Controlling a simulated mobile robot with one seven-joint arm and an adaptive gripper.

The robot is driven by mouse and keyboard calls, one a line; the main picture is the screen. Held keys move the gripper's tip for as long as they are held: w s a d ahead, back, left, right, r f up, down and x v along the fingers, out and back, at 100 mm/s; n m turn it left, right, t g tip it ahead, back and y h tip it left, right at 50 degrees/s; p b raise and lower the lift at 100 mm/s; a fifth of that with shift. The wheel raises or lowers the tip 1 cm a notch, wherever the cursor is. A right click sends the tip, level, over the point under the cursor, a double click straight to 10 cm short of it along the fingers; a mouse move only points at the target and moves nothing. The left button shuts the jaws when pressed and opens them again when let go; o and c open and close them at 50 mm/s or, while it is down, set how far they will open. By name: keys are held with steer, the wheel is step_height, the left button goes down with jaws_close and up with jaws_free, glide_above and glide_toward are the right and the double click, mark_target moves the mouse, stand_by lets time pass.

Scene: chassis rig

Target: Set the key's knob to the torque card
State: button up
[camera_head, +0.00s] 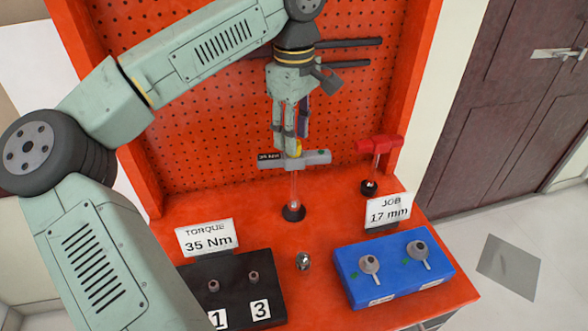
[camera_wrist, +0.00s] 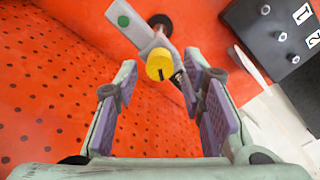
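The key with a grey T-handle (camera_head: 318,158) stands upright on the orange bench, its shaft ending in a dark round foot. A yellow knob (camera_head: 294,147) sits on top of the handle. A small dark readout (camera_head: 269,156) shows beside the handle, too small to read surely. The torque card (camera_head: 207,238) reads 35 Nm. My gripper (camera_head: 291,133) points down right above the knob. In the wrist view, the purple-padded fingers of my gripper (camera_wrist: 162,82) are apart, with the yellow knob (camera_wrist: 160,66) between and just beyond their tips. Contact is not visible.
A red T-handled key (camera_head: 380,145) stands to the right. The job card (camera_head: 389,210) reads 17 mm, behind a blue block (camera_head: 362,292) with two sockets. A black block (camera_head: 234,274) is front left. A loose metal socket (camera_head: 303,261) stands between the blocks. A pegboard (camera_head: 190,150) rises behind.

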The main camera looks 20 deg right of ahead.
steer(key=shift+r, duration=1.9)
